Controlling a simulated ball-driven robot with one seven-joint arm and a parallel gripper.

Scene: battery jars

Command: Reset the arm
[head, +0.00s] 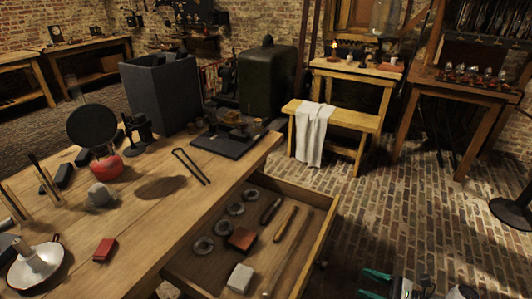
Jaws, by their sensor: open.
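My gripper (373,284) is at the bottom edge of the head view, right of centre. Its two teal fingers point left and stand apart, with nothing seen between them. It is to the right of the open drawer (318,236) and clear of it in the picture, over the brick floor. The lower part of the gripper and most of my arm are cut off by the frame's edge.
The wooden workbench (150,222) fills the left, holding a red-based round device (106,168), a red block (105,250) and a white candle holder (40,262). The drawer juts out with rings, tools and blocks. Brick floor (390,215) lies open at right; a stand base (512,214) is at the right edge.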

